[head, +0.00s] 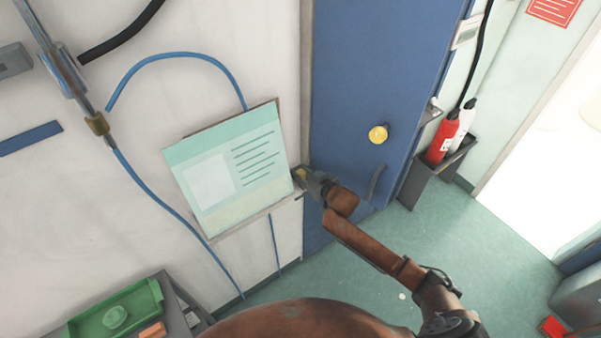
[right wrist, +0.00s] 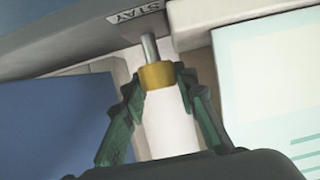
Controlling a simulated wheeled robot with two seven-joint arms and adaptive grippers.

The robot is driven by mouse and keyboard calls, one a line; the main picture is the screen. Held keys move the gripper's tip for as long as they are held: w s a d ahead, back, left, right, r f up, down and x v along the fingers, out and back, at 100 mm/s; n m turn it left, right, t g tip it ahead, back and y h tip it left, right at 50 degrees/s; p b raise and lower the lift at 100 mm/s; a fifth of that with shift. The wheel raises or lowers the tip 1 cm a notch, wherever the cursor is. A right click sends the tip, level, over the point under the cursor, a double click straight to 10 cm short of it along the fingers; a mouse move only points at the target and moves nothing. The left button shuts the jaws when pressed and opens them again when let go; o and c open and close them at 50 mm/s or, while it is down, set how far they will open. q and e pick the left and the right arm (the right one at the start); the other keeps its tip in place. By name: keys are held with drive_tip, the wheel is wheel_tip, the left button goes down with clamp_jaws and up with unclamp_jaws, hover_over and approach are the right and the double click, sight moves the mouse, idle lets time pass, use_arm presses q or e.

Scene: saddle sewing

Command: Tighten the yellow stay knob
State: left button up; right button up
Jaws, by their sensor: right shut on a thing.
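The yellow stay knob (right wrist: 157,76) sits on the end of a metal stem in the right wrist view, below a grey bar with a "STAY" label (right wrist: 136,13). The fingertips of my right gripper (right wrist: 159,82) are shut on the knob, one on each side. In the head view my right gripper (head: 304,178) is at the right edge of the tilted panel, and a bit of yellow (head: 301,174) shows at its tips. The knob's turn position cannot be told. My left gripper is not in view.
A blue door (head: 385,60) with a round yellow doorknob (head: 378,134) stands right of the panel (head: 228,168). Blue hoses (head: 150,192) run along the wall. A green tray (head: 118,310) is at lower left. The green floor is mostly clear.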

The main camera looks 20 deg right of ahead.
drive_tip(key=shift+a, duration=0.1)
drive_tip(key=shift+m+h, duration=0.6)
drive_tip(key=shift+m+t+h, duration=0.4)
drive_tip(key=shift+m+h, duration=0.5)
drive_tip(key=shift+h, duration=0.2)
drive_tip(key=o, duration=1.2)
drive_tip(key=shift+c, duration=0.2)
drive_tip(key=shift+n+y, duration=0.3)
